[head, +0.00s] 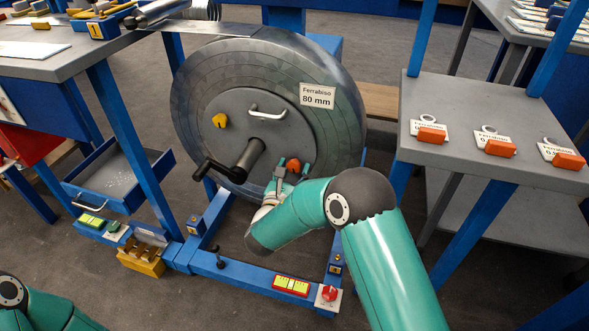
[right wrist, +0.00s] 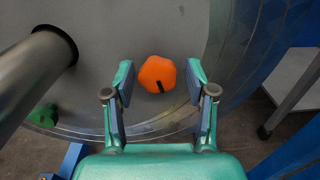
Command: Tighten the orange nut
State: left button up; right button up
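The orange nut (head: 293,165) is a small rounded knob on the lower right of the grey disc face, beside the crank. In the right wrist view the orange nut (right wrist: 157,74) has a black mark near its lower edge. My right gripper (head: 287,172) is at the nut, and in the right wrist view the gripper (right wrist: 159,75) has its fingers apart, one on each side of the nut. Gaps show between both fingers and the nut. Of my left arm only a green link shows at the lower left; its gripper is out of view.
A green knob (right wrist: 43,116) sits left of my fingers. A grey table (head: 465,100) with orange blocks stands right; a blue-legged bench (head: 85,55) stands left.

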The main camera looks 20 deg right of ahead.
dwell(0.3)
jog(key=shift+s+a, duration=0.15)
jog(key=shift+a, duration=0.05)
jog(key=v, duration=1.1)
jog(key=shift+s, duration=0.2)
jog(key=shift+a, duration=0.1)
